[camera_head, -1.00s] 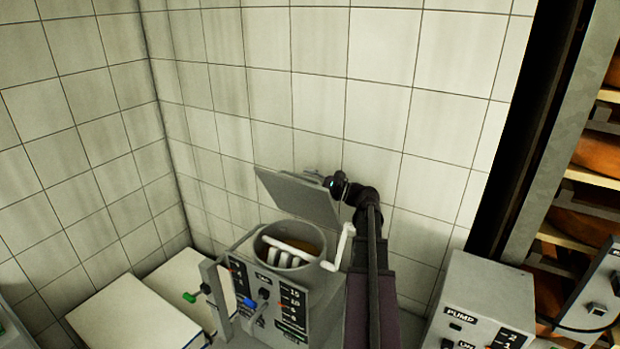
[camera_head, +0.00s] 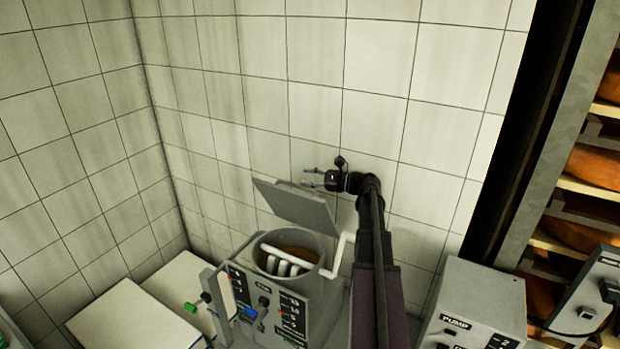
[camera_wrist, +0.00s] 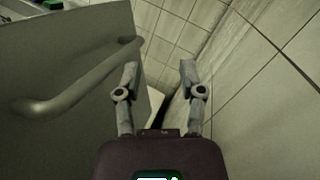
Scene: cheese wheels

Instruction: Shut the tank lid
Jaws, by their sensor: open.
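The tank lid (camera_head: 297,204) is a grey square plate, tilted up and open above the round tank (camera_head: 323,262). White bars and an orange-brown content show inside the tank mouth. In the wrist view the lid (camera_wrist: 55,55) fills the upper left, with a bar handle (camera_wrist: 85,82) along its face. My gripper (camera_head: 308,179) is open and empty, behind the lid's upper right edge and near the tiled wall. In the wrist view its two fingers (camera_wrist: 159,75) stand apart, just right of the lid, with nothing between them. Whether a finger touches the lid, I cannot tell.
A white crank (camera_head: 338,257) stands at the tank's right side. A control panel (camera_head: 268,305) with levers is in front. White boxes (camera_head: 125,318) lie at left, a pump box (camera_head: 475,305) at right. A cheese rack (camera_head: 590,170) stands far right. The tiled wall is close behind.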

